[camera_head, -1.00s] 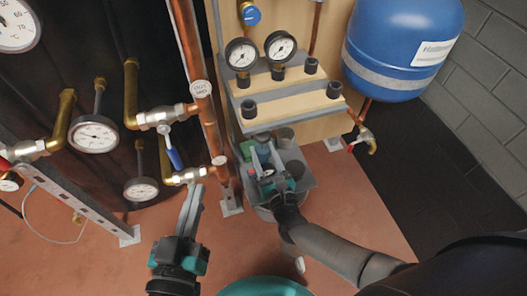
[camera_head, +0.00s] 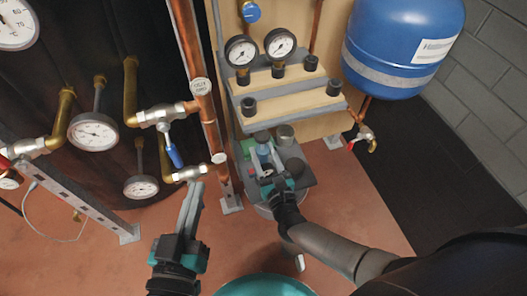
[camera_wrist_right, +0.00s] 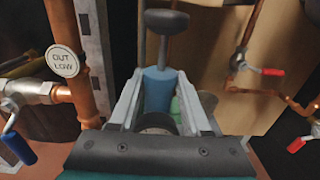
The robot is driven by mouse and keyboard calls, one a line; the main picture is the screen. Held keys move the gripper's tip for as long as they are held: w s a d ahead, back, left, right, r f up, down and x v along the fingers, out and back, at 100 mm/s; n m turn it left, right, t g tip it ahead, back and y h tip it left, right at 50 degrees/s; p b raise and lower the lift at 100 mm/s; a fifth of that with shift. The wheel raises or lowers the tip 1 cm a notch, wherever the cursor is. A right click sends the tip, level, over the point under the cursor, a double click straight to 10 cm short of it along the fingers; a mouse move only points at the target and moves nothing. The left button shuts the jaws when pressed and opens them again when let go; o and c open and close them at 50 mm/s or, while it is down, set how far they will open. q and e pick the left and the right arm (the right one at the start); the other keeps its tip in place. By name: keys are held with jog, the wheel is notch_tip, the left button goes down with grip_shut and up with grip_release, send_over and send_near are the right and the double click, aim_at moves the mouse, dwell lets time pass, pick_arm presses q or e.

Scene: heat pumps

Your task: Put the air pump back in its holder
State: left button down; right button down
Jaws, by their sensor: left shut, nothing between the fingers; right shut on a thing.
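The air pump is a blue cylinder with a black T-shaped handle on top. In the right wrist view the air pump (camera_wrist_right: 157,88) stands upright between the two fingers of my right gripper (camera_wrist_right: 165,95). In the head view the pump (camera_head: 263,150) is small and partly covered by my right gripper (camera_head: 265,158), which is shut on it. They are over the grey tray (camera_head: 305,176) below the wooden shelves. Whether the pump's lower end sits in a holder is hidden. My left gripper (camera_head: 193,208) is shut and empty, over the floor left of the tray.
A copper pipe (camera_head: 205,110) with valves stands just left of the tray. Two gauges (camera_head: 260,48) sit on the shelf (camera_head: 290,98) above. A blue tank (camera_head: 400,45) hangs at the right. Dark cups (camera_head: 285,135) stand on the tray. The reddish floor in front is mostly clear.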

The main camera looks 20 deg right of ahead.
jog(key=shift+w, duration=0.1)
dwell(0.3)
jog(key=shift+c, duration=1.4)
grip_release()
jog(key=shift+f, duration=0.25)
jog(key=shift+s+p, duration=0.3)
jog(key=shift+s, duration=1.25)
jog(key=shift+s+d+p, duration=0.15)
jog(key=shift+s+p, duration=0.15)
jog(key=shift+s, duration=2.5)
